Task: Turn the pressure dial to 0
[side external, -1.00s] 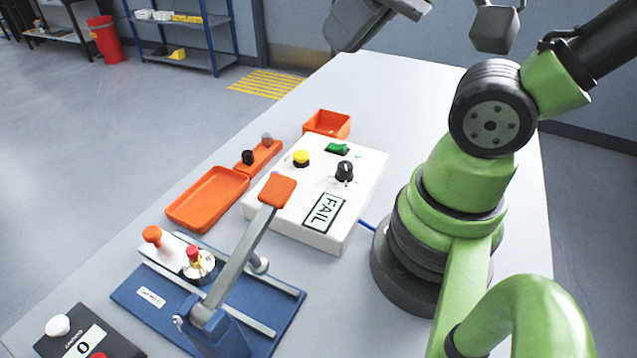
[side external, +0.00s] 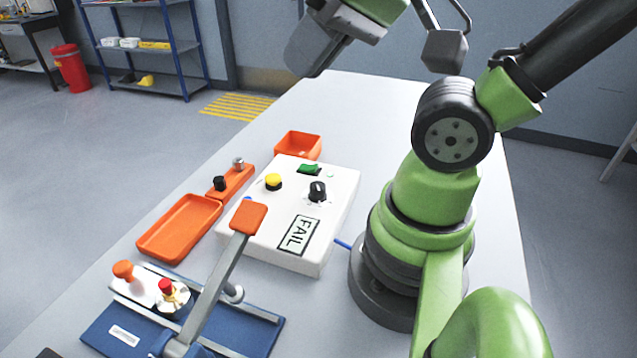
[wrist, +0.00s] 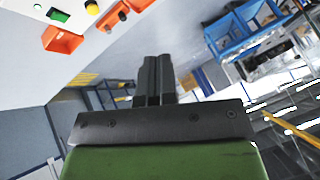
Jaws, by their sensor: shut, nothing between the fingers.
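A black dial (side external: 317,191) with a light mark stands on the right part of a white box (side external: 335,215) in the side external view. The mark is too small to read as a setting. A plate on the box reads FAIL (side external: 298,235). My gripper (side external: 303,70) is high in the air above the far part of the table, well apart from the dial. In the wrist view my gripper's fingers (wrist: 153,60) are together and empty. The dial cannot be made out in the wrist view.
A yellow button (side external: 273,182) and a green switch (side external: 309,170) sit near the dial. An orange bin (side external: 298,146) and orange tray (side external: 180,228) flank the box. A blue fixture (side external: 255,335) has a raised orange-tipped lever (side external: 249,217) near the box. The far table is clear.

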